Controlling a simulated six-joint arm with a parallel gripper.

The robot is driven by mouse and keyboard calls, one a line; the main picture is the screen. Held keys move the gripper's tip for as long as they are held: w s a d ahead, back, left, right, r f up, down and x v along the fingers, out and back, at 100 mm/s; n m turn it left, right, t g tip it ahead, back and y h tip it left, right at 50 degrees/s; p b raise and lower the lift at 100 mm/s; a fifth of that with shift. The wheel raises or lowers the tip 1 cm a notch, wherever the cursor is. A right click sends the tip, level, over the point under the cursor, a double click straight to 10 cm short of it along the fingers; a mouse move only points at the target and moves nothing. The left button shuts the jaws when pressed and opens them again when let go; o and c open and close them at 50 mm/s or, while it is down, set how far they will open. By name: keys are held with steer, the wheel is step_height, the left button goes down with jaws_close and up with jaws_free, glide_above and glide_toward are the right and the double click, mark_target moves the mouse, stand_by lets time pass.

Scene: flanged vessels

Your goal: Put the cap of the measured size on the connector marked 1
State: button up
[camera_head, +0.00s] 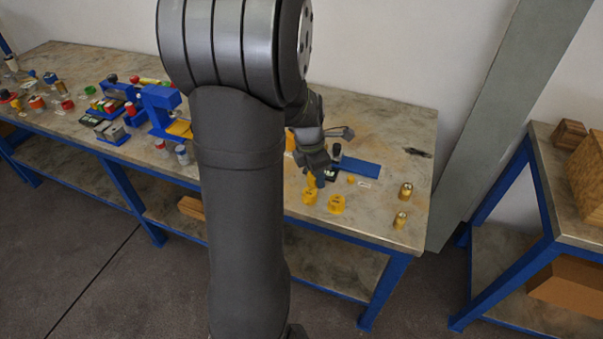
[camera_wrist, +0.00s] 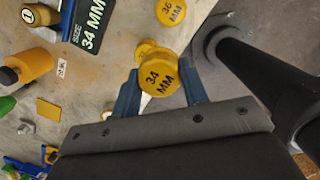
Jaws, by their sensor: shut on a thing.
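My gripper (camera_wrist: 163,88) is shut on a yellow cap marked 34 MM (camera_wrist: 158,72), which sits between its two blue fingers in the wrist view. In the head view my gripper (camera_head: 318,166) is over the right part of the bench, partly hidden by my arm. A dark sign reading SIZE 34 MM (camera_wrist: 92,32) stands near the top left of the wrist view. Left of it is a round tag marked 1 (camera_wrist: 28,15), at the end of a brass-coloured part cut by the frame edge. A cap marked 36 MM (camera_wrist: 171,11) lies beyond the held cap.
Two yellow caps (camera_head: 336,204) show near the bench's front edge in the head view. Two brass fittings (camera_head: 405,190) stand to their right. A blue plate (camera_head: 360,167) lies behind. An orange bottle (camera_wrist: 30,67) stands at the left of the wrist view.

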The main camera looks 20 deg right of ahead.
steer(key=shift+d+r, duration=0.25)
steer(key=shift+d, duration=0.1)
steer(key=w+d+n, duration=0.1)
steer(key=w+d, duration=0.2)
steer(key=w, duration=0.2)
steer(key=w+d+n, duration=0.1)
steer(key=w+d, duration=0.3)
steer(key=w, duration=0.2)
steer(key=w+d+n, duration=0.1)
steer(key=w+d, duration=0.2)
steer(key=w, duration=0.3)
steer(key=shift+w+d+r, duration=0.1)
steer(key=shift+d+r, duration=0.05)
steer(key=shift+r, duration=0.05)
steer(key=shift+f, duration=0.1)
steer(key=shift+f, duration=2.2)
steer(key=shift+f, duration=1.05)
